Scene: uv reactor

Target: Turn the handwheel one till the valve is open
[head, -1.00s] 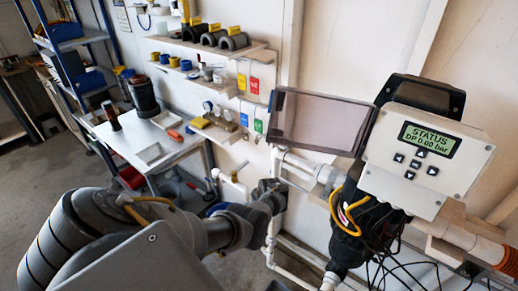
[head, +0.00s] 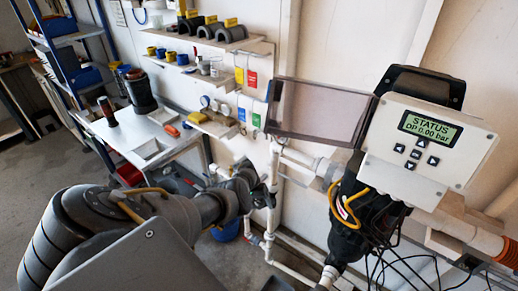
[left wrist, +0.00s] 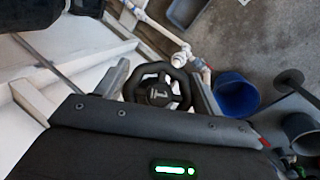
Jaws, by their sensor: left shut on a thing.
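The handwheel (left wrist: 158,93) is a black ring with a hub and spokes. In the left wrist view it sits between the two grey fingers of my left gripper (left wrist: 160,90), which is shut on its rim. In the head view my left gripper (head: 252,190) is at the white pipework (head: 270,185) by the wall, and the arm and gripper hide most of the wheel. The valve's inner state is not visible. My right gripper is in neither view.
A controller box (head: 428,150) reads "STATUS DP 0.00 bar", with an open clear cover (head: 318,113) beside it. Black cables hang below it. A workbench (head: 150,145) and blue shelving (head: 75,45) stand at left. A blue bucket (left wrist: 235,95) is on the floor near the pipes.

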